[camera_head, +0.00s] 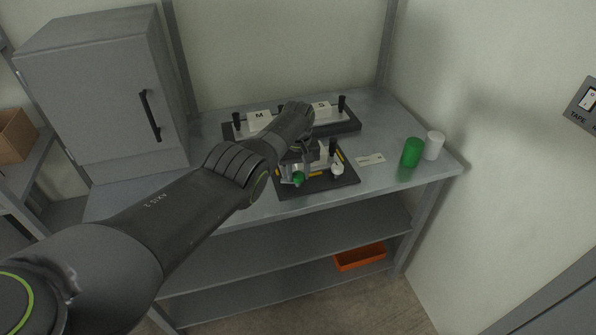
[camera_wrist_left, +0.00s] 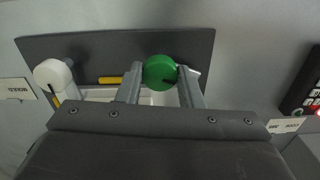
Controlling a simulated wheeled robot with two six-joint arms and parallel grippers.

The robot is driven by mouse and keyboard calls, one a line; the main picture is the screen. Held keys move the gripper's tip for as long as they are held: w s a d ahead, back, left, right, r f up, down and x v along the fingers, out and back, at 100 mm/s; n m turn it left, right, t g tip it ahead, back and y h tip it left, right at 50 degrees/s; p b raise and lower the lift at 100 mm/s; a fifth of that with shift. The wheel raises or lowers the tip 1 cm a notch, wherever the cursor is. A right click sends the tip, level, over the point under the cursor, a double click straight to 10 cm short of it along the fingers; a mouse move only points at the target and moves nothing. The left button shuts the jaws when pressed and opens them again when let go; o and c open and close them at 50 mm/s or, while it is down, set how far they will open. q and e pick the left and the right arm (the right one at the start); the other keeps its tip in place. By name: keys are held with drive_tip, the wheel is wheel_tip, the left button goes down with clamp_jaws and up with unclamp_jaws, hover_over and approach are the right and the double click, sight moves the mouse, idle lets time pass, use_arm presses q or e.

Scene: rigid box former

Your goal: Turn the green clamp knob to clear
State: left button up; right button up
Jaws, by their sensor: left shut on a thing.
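The green clamp knob (camera_head: 298,179) sits at the front left of a dark base plate (camera_head: 318,189) on the grey table. In the left wrist view the green knob (camera_wrist_left: 159,73) lies between the two fingertips, with a dark mark on its face. My left gripper (camera_wrist_left: 160,78) is shut on it, its fingers on either side. In the head view the left gripper (camera_head: 297,172) reaches down over the plate and hides part of the fixture. A white knob (camera_head: 337,169) stands at the plate's right; it also shows in the left wrist view (camera_wrist_left: 52,74). My right gripper is out of view.
Behind is a second dark fixture (camera_head: 349,125) with white blocks marked M and S. A green cylinder (camera_head: 411,153) and a white cylinder (camera_head: 433,146) stand at the table's right. A grey cabinet (camera_head: 100,90) stands at left. A label (camera_head: 370,160) lies right of the plate.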

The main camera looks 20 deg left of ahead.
sight(298, 175)
use_arm(q)
drive_tip(key=n, duration=0.4)
drive_tip(key=shift+w, duration=0.1)
idle(0.5)
drive_tip(key=o, duration=1)
drive_tip(key=shift+c, duration=0.2)
drive_tip(key=shift+r, duration=0.1)
drive_tip(key=shift+r+p, duration=0.3)
drive_tip(key=shift+p, duration=0.1)
wheel_tip(298, 175, up, 5)
drive_tip(key=shift+p, duration=1.25)
wheel_tip(298, 175, up, 12)
drive_tip(key=b, duration=0.1)
drive_tip(key=shift+f, duration=0.15)
